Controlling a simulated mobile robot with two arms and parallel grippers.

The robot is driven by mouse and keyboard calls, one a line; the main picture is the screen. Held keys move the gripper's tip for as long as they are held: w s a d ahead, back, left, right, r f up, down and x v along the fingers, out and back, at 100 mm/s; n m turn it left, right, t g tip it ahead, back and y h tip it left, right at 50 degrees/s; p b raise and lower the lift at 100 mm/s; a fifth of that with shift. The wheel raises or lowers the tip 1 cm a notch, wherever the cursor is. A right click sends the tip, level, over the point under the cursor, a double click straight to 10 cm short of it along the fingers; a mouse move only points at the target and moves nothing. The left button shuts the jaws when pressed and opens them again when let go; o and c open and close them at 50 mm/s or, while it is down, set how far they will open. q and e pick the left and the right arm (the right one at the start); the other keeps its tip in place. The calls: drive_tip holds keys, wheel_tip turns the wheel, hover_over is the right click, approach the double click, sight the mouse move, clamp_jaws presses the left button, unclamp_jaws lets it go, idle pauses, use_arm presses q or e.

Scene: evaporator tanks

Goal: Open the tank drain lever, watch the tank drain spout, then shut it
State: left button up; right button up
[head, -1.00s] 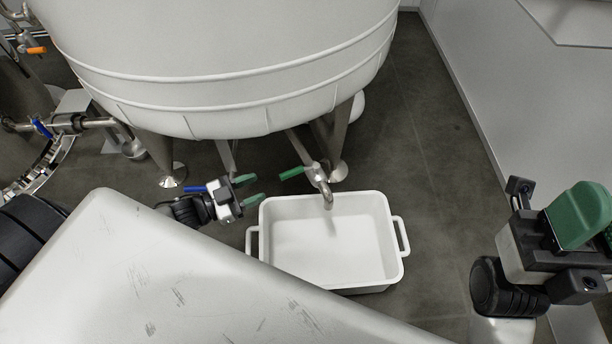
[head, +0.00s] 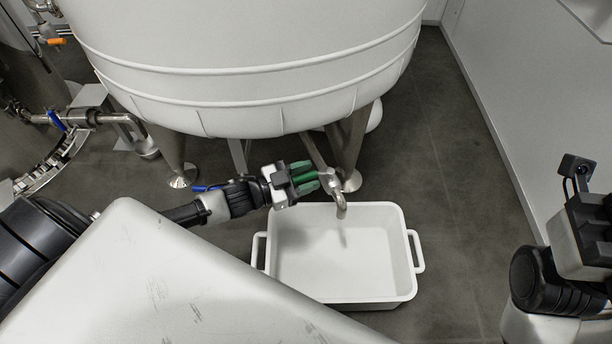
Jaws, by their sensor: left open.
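The tank drain lever (head: 318,177) is a green handle on the pipe under the big pale tank (head: 255,75). My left gripper (head: 304,176) is at the lever, its green fingers open with one above and one below it. The fingers hide much of the lever, and I cannot tell whether they touch it. The tank drain spout (head: 341,203) is a bent metal pipe just right of the lever, pointing down over a white tub. No liquid shows at its mouth. My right gripper (head: 606,205) is partly cut off at the right edge, its fingertips out of sight.
The white tub (head: 412,235) stands on the dark floor under the spout, with handles at its sides. Tank legs (head: 350,150) stand close behind the lever. A blue handle (head: 57,121) on piping is at the left. Floor right of the tub is clear.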

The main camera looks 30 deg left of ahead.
use_arm(q)
clamp_jaws()
